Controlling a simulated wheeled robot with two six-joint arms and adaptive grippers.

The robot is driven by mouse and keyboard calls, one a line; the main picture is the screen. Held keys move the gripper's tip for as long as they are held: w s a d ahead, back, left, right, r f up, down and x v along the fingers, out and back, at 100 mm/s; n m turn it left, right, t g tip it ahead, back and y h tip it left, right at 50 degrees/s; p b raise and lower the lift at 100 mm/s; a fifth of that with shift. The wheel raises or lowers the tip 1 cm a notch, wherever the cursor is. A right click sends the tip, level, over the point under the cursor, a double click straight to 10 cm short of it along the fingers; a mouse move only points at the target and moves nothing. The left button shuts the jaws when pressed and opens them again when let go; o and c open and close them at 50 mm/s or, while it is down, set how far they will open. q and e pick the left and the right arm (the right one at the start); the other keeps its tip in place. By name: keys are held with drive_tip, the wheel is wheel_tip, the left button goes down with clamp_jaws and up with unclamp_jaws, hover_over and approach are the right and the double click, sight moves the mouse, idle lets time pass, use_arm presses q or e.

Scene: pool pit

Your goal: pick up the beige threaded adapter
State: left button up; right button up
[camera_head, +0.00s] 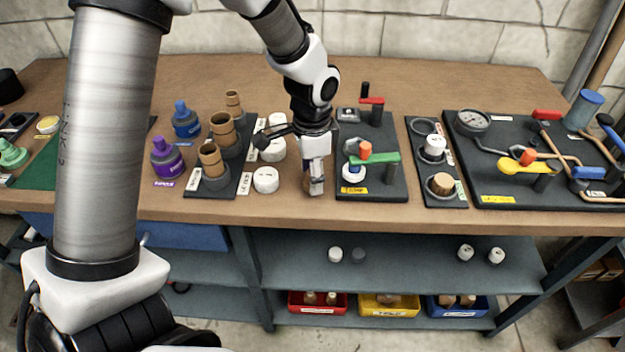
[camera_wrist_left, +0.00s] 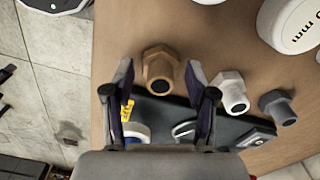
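The beige threaded adapter (camera_wrist_left: 159,66), a tan hex piece with a dark hole, shows in the left wrist view on the brown bench top. My left gripper (camera_wrist_left: 160,82) is open, its two dark fingers apart on either side of the adapter in the picture, not visibly touching it. I cannot tell the height between them. In the head view my left gripper (camera_head: 314,184) points down at the bench, left of the valve board; there it mostly hides the adapter. My right gripper is not in view.
A white adapter (camera_wrist_left: 231,92) and a grey adapter (camera_wrist_left: 277,106) lie close by in the left wrist view. White round caps (camera_head: 266,179) stand left of the gripper. The black valve board (camera_head: 384,190) with a green lever (camera_head: 374,159) is just right.

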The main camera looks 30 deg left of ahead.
use_arm(q)
drive_tip(key=c, duration=0.6)
drive_tip(key=shift+d, duration=0.1)
clamp_jaws()
drive_tip(key=shift+r, duration=0.1)
